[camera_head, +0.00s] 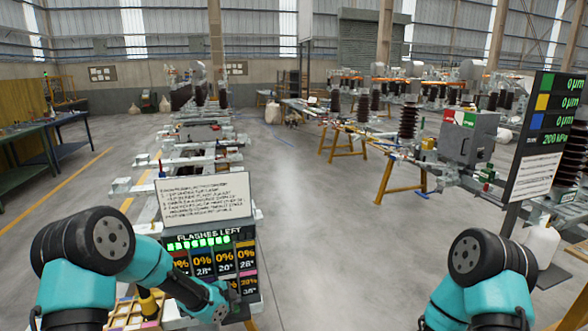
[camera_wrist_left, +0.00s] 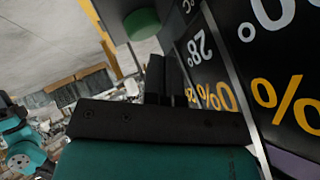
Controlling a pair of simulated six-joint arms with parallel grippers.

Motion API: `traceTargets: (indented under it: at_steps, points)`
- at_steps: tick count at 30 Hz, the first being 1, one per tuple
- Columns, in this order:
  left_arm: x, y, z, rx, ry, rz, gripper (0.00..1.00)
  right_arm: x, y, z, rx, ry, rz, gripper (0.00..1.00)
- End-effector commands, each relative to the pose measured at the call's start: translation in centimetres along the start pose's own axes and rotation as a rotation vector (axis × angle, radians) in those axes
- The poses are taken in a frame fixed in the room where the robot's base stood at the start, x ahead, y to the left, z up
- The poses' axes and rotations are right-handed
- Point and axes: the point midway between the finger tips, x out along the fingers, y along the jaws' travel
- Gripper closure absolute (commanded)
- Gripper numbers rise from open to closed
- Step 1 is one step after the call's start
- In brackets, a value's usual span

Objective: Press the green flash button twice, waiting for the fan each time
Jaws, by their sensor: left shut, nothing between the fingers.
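A dark display panel headed "FLASHES LEFT" (camera_head: 211,237) stands low in the head view, with a row of green bars and several columns reading 0% with temperatures. The green button (camera_wrist_left: 142,24) is a round green cap at the top of the left wrist view, beside the panel's digits. I cannot make it out in the head view. My left gripper (camera_head: 232,297) is in front of the panel's lower part, partly hidden by my own arm. In the left wrist view its black fingers (camera_wrist_left: 166,66) are shut and empty, just below the green cap; contact cannot be judged. My right gripper is out of view.
A white instruction sheet (camera_head: 205,198) stands above the panel. A yellow-partitioned tray (camera_head: 125,312) is at lower left. At right stand a tall readout board (camera_head: 546,135) showing 200 kPa and a grey box (camera_head: 466,137). The floor between is open.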

Motion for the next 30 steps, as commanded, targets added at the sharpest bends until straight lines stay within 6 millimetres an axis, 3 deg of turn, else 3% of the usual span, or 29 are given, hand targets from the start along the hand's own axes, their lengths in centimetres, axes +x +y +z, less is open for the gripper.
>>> traceTargets:
  at_steps: [30]
  points:
    - [0.73, 0.54, 0.54, -0.001, 0.0, 0.001, 1.0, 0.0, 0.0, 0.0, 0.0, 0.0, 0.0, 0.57]
